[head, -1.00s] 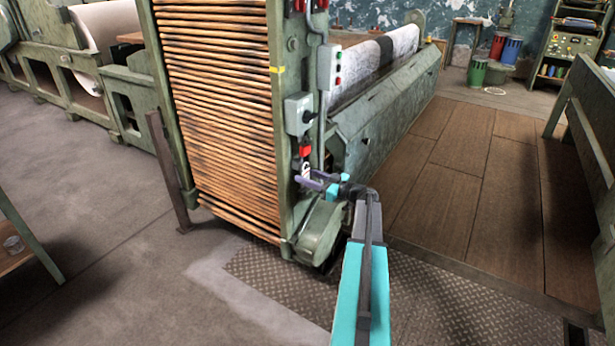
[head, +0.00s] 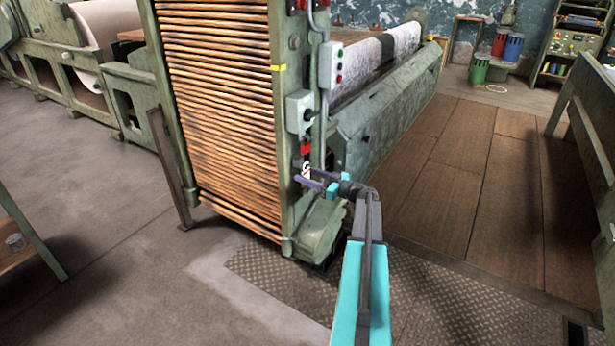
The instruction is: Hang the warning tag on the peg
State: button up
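The warning tag (head: 306,170) is a small white piece with dark and red marks. It hangs against the green end post of the machine, just below a small red part (head: 306,148). The peg itself is too small to make out, so I cannot tell whether the tag's hole is around it. My gripper (head: 306,174) is at the tag, reaching in from the right. Its two fingers stand apart, one purple and one dark, with the tag's lower part near their tips. I see no clear grip on it.
Grey switch boxes (head: 299,112) with a conduit are on the green post (head: 283,140) above the tag. Stacked wooden rods (head: 220,110) fill the frame to the left. A green rounded housing (head: 320,228) sits below my gripper. The plank floor (head: 450,190) at right is clear.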

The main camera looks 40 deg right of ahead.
jog(key=o, duration=0.3)
jog(key=p+v, duration=0.1)
jog(key=v, duration=1.2)
jog(key=shift+s+p, duration=0.35)
jog(key=shift+s, duration=0.05)
jog(key=shift+f, duration=0.1)
